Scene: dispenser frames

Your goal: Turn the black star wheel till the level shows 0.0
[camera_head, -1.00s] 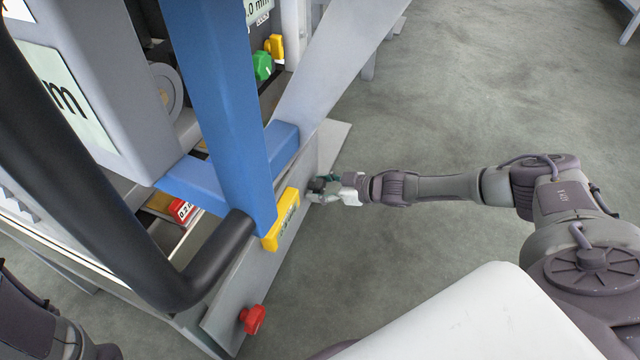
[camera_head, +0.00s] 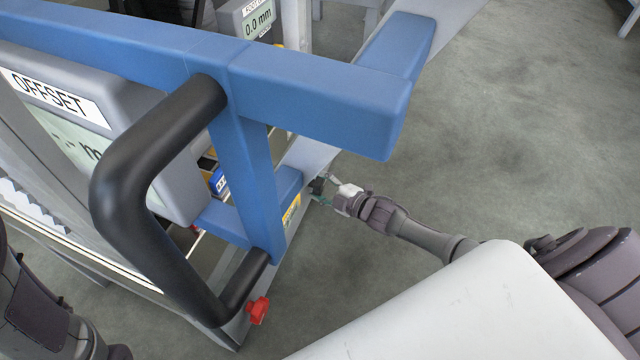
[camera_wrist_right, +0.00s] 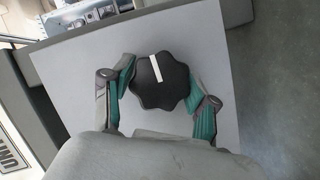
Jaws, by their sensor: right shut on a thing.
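The black star wheel (camera_wrist_right: 165,92) with a white mark on its face sits on a grey plate in the right wrist view. My right gripper (camera_wrist_right: 163,84) has its teal-padded fingers on either side of the wheel, shut on it. In the head view the wheel (camera_head: 317,186) is small and partly hidden by my right gripper (camera_head: 328,190). A small display (camera_head: 258,22) at the top reads 0.0 mm; its label is too small to read surely. I cannot tell which display is the level. My left gripper is out of view; only part of the left arm shows.
A blue frame (camera_head: 310,95) and a thick black handle (camera_head: 120,190) stand in front of the machine. A display box labelled OFFSET (camera_head: 52,92) is partly covered by the handle. A red knob (camera_head: 257,310) sits low on the plate.

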